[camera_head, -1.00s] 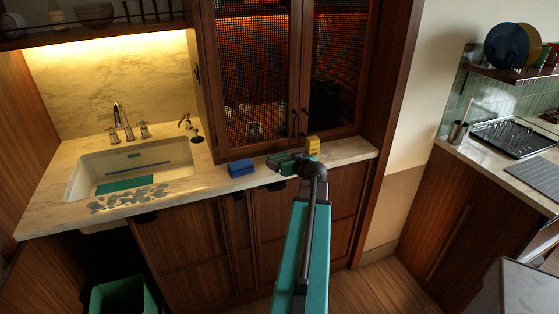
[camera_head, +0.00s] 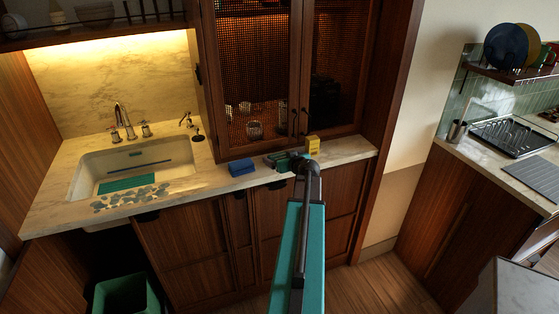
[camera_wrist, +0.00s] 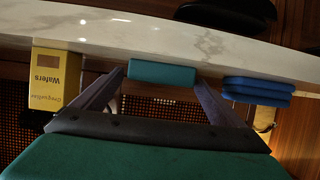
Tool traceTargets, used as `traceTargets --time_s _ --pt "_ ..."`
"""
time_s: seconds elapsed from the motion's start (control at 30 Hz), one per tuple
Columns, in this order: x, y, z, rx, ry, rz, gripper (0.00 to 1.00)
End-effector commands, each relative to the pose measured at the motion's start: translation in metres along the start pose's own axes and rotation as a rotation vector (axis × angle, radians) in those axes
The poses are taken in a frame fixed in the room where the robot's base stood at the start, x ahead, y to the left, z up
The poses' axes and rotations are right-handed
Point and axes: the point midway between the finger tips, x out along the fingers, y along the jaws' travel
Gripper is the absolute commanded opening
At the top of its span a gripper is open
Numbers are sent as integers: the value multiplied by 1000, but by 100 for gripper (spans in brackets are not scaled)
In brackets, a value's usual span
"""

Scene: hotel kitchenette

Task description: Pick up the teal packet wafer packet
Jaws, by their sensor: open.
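The teal packet (camera_wrist: 162,74) is a small block at the edge of the pale marble counter in the wrist view. My gripper (camera_wrist: 160,82) is open, with one finger on each side of the packet near the fingertips. I cannot tell whether either finger touches it. In the head view my gripper (camera_head: 288,160) is at the counter's front edge, and I cannot clearly separate the teal packet from it there.
A yellow wafer box (camera_wrist: 54,80) stands left of the fingers and a blue packet stack (camera_wrist: 257,91) lies right of them. The yellow box (camera_head: 313,145) is close to my wrist. Cabinet doors (camera_head: 265,75) rise behind the counter (camera_head: 345,149); a sink (camera_head: 110,165) is at left.

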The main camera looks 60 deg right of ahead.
Motion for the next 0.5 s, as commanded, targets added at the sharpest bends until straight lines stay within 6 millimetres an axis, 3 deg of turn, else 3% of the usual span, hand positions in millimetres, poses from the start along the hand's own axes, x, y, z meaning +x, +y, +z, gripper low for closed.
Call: traceTargets --time_s 0.13,0.4,0.5 --pt "0 0 0 0 0 0 92" --pt "0 0 0 0 0 0 47" --pt "0 0 0 0 0 0 46"
